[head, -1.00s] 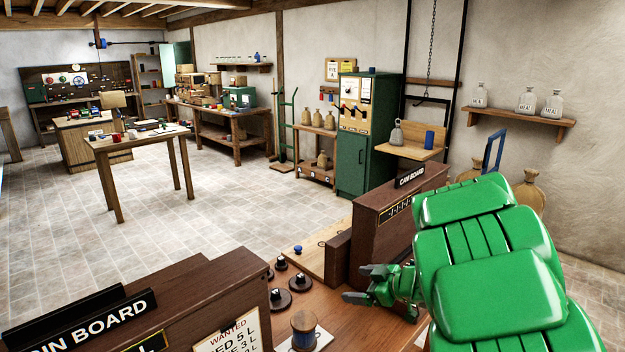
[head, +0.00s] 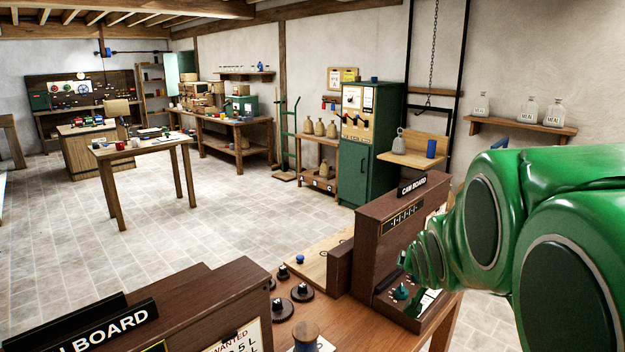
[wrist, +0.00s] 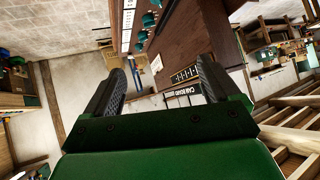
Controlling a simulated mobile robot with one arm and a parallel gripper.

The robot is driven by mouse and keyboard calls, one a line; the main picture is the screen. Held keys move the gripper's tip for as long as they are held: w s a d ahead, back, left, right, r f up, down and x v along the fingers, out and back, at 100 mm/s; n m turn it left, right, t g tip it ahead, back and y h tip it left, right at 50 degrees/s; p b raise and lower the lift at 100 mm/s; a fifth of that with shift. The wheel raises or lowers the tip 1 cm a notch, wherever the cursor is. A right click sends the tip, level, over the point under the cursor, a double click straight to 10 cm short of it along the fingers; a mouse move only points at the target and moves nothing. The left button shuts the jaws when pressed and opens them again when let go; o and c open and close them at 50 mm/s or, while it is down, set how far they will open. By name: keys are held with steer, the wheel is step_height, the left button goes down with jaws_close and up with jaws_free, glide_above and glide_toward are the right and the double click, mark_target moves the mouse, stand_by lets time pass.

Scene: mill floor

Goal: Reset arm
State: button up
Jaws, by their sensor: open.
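My gripper (wrist: 158,82) shows in the wrist view with its two dark ridged fingers spread apart and nothing held between them. Beyond the fingers is the brown cam board (wrist: 200,35), seen tilted, with its label plate. In the head view my green arm fills the right side, and its narrow far end is beside the cam board (head: 372,232). Whether the arm touches the board cannot be told.
A teal knob (head: 401,292) sits on the cam board's low front. Black knobs (head: 281,308) and a wooden spool (head: 306,336) stand on the bench (head: 345,322). A second board (head: 190,305) is at the lower left. Open tiled floor (head: 235,215) lies beyond.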

steer(key=s+a+f+n+g, duration=0.1)
steer(key=s+a+f+g, duration=0.1)
steer(key=s, duration=0.9)
steer(key=s+a+f+n+g+y, duration=0.1)
steer(key=s+g, duration=0.4)
steer(key=s, duration=0.7)
steer(key=s+a+f+n+g+y, duration=0.1)
steer(key=s+a+g, duration=0.3)
steer(key=s, duration=0.7)
steer(key=shift+s+a+f+n, duration=0.25)
steer(key=shift+a+f+n, duration=0.55)
steer(key=shift+f, duration=0.1)
